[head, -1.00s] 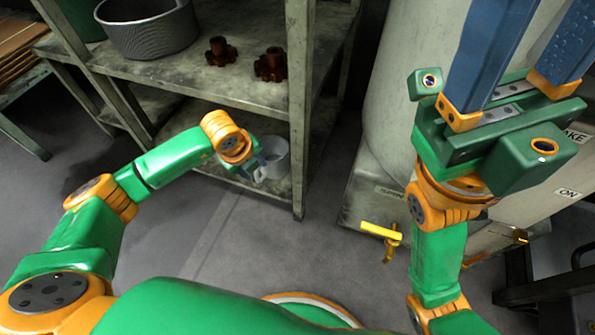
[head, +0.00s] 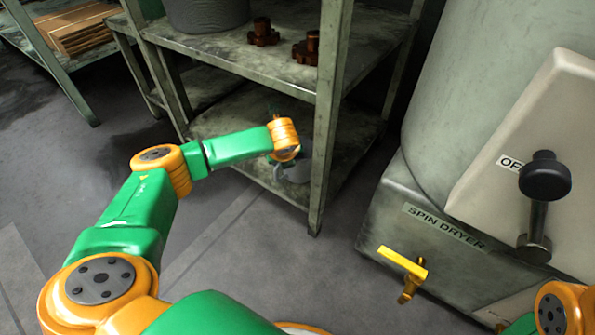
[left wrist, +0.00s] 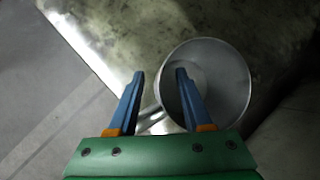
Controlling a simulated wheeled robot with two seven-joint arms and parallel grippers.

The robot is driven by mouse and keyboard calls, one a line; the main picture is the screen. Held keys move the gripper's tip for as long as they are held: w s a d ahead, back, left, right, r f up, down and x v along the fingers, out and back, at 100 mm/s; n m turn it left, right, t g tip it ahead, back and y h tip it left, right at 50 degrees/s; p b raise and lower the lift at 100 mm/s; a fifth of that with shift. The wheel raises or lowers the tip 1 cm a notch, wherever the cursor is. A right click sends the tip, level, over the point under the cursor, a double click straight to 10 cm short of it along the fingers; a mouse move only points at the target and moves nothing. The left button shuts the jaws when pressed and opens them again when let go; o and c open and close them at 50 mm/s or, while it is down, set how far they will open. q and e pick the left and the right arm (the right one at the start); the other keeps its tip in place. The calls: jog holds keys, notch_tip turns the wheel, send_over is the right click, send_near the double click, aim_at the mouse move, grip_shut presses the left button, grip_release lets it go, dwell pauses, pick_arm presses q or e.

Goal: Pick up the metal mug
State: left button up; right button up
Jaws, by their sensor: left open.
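The metal mug (head: 299,172) stands on the lower shelf near its front right post, partly hidden by my left wrist. In the left wrist view the grey, round mug (left wrist: 236,78) is seen from above with its opening toward the camera. My left gripper (left wrist: 159,73) is open, its two blue fingers spread. The right-hand finger overlaps the mug's opening and the left-hand finger is outside it. The mug's near-left wall and handle appear between them. I cannot tell how deep the fingers reach. My right gripper is out of view.
The shelf post (head: 328,110) rises close to the right of my left wrist. The upper shelf holds brown gear-like parts (head: 305,48) and a grey tub (head: 205,14). A spin dryer (head: 425,228) with a yellow tap (head: 403,266) stands right. Floor in front is clear.

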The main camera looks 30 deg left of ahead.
pick_arm(q)
jog(key=shift+f, duration=0.1)
grip_shut()
dwell(1.3)
